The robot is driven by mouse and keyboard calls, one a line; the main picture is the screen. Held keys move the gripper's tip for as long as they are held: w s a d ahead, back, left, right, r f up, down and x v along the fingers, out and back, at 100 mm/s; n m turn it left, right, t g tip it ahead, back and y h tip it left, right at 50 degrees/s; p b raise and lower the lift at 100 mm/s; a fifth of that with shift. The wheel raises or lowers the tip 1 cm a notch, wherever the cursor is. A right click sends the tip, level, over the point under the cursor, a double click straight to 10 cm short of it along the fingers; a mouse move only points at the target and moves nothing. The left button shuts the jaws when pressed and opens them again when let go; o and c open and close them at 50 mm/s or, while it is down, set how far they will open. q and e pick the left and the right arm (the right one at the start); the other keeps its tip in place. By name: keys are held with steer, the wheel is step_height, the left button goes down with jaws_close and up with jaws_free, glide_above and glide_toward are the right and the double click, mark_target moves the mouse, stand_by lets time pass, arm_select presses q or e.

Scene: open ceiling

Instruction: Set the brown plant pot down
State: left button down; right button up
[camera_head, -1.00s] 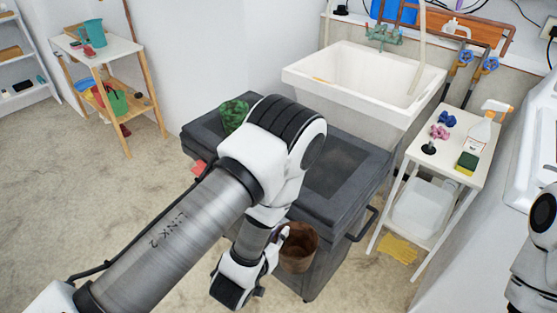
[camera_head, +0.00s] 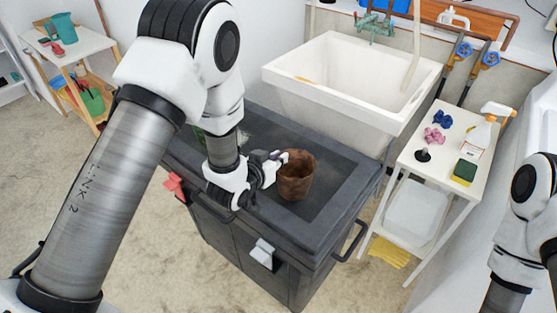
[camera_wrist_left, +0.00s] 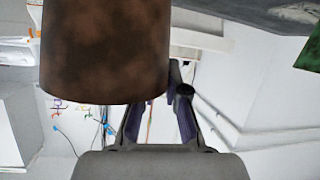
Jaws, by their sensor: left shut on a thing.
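The brown plant pot (camera_head: 297,178) is upright at the top of the dark grey cabinet (camera_head: 340,205), over its recessed dark surface. I cannot tell whether its base touches that surface. My left gripper (camera_head: 279,162) is shut on the pot from its left side. In the left wrist view the pot (camera_wrist_left: 105,50) fills the upper left, and the gripper fingers (camera_wrist_left: 165,105) are at its edge. My right arm shows at the right edge of the head view, but its gripper is out of view.
A white sink (camera_head: 345,85) stands behind the cabinet. A white side table (camera_head: 440,155) at right holds a spray bottle (camera_head: 485,130) and a sponge (camera_head: 464,172). A green object (camera_head: 200,137) is partly hidden behind my left arm. The cabinet's right top is clear.

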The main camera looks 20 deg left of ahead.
arm_select(q)
steer(key=shift+w+r, duration=0.2)
steer(key=shift+w, duration=0.25)
steer(key=f, duration=0.2)
steer(key=w+f+p, duration=0.1)
steer(key=f, duration=0.1)
steer(key=shift+w+a, duration=0.2)
steer(key=shift+s, duration=0.1)
steer(key=shift+s+d, duration=0.1)
steer(key=c, duration=1.2)
jaws_free()
steer(key=shift+f, duration=0.2)
